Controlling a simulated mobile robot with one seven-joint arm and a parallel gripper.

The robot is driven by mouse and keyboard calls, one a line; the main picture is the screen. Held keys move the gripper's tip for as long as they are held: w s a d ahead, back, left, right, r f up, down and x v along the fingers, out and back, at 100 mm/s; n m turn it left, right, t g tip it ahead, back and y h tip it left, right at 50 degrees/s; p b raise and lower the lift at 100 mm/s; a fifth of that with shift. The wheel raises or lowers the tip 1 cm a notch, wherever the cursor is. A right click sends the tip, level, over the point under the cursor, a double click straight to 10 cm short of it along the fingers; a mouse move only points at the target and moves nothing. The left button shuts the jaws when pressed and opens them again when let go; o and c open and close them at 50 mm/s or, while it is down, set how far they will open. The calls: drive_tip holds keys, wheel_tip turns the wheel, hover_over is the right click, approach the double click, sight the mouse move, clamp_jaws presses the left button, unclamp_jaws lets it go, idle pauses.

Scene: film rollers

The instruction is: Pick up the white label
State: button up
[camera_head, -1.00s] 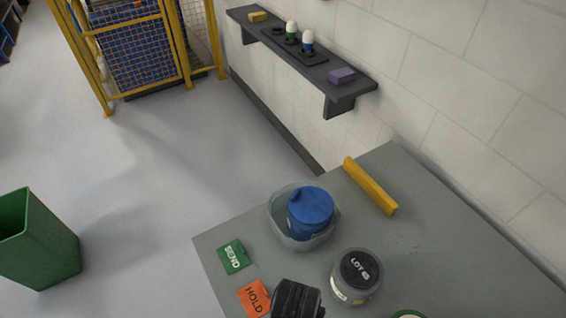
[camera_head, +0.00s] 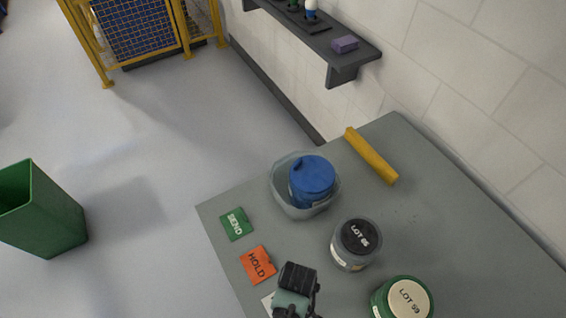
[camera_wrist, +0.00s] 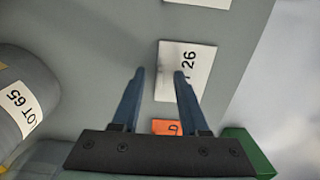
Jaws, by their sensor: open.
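A white label (camera_wrist: 198,70) printed with "26" lies flat on the grey table in the wrist view, ahead of my gripper (camera_wrist: 160,74). The right fingertip overlaps part of its print; the left fingertip is just past its left edge. I cannot tell the height between fingers and label. The fingers are apart with nothing held. In the head view, a white corner (camera_head: 267,304) shows beside my gripper, which hides the rest. A second white card (camera_wrist: 205,2) is cut off at the top of the wrist view.
The table holds an orange HOLD card (camera_head: 258,265), a green SEND card (camera_head: 236,224), a clear bowl (camera_head: 282,200) with a blue-lidded jar (camera_head: 312,178), a LOT 65 jar (camera_head: 355,245), a green LOT 59 jar (camera_head: 402,300) and a yellow bar (camera_head: 371,156). A green bin (camera_head: 45,215) stands left.

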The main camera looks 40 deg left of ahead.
clamp_jaws()
idle(0.5)
